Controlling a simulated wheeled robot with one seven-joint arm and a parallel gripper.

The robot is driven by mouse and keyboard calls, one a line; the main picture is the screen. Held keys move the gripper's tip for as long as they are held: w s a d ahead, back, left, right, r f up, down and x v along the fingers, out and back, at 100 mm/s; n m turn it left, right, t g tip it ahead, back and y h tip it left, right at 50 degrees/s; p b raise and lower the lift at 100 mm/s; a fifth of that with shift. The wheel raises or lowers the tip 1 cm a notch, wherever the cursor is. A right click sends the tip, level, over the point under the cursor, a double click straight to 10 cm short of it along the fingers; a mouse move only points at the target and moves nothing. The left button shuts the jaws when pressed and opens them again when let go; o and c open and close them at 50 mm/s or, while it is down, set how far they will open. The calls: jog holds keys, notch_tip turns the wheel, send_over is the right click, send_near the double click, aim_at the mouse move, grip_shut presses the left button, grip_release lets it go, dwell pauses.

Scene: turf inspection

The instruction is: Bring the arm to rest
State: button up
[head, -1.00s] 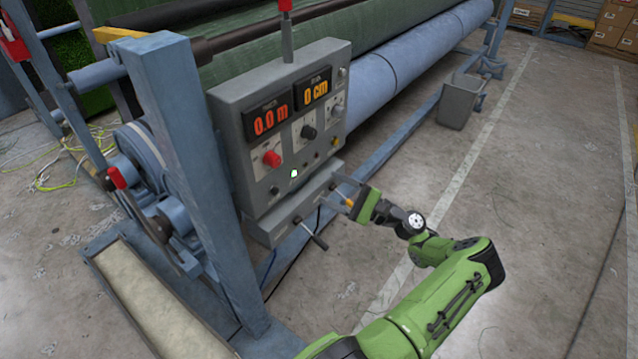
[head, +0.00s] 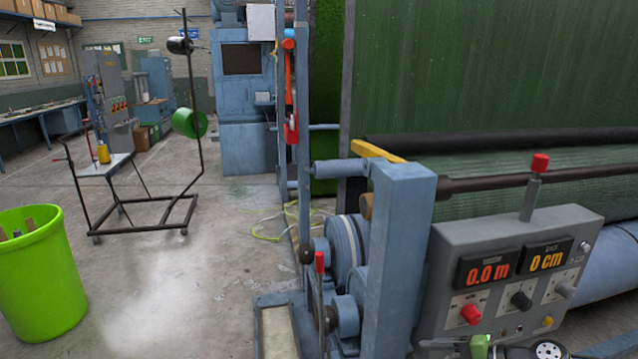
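Part of my arm shows at the bottom right edge of the head view, with a green piece of my gripper (head: 480,346) and a round wrist joint beside it. The rest of the arm is cut off by the frame. The gripper is in front of the lower part of the grey control panel (head: 500,258). Its fingers are too cut off to tell whether they are open or shut, or whether they touch anything. The panel's displays read 0.0 m and 0 cm.
A blue machine frame (head: 400,235) stands left of the panel, with green turf (head: 490,70) behind. A lime green bin (head: 38,275) stands at the left. A wheeled metal stand (head: 130,190) is behind it. The concrete floor between bin and machine is mostly clear.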

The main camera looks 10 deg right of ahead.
jog(key=s+a+r+n+g+h, duration=0.3)
jog(key=a+n, duration=0.1)
jog(key=a, duration=0.3)
jog(key=s+a+r+n+g+h, duration=0.2)
jog(key=a+r+n+g+h, duration=0.15)
jog(key=a, duration=0.35)
jog(key=s+a+r+n+t+h, duration=0.2)
jog(key=s+r, duration=0.1)
jog(key=s, duration=0.5)
jog(key=s+a+r+n+t+h, duration=0.1)
jog(key=s+a+r+n+t, duration=0.1)
jog(key=s, duration=0.6)
notch_tip(320, 180, up, 2)
jog(key=shift+r+n+h, duration=0.1)
jog(key=shift+n+h, duration=0.25)
jog(key=shift+n, duration=0.4)
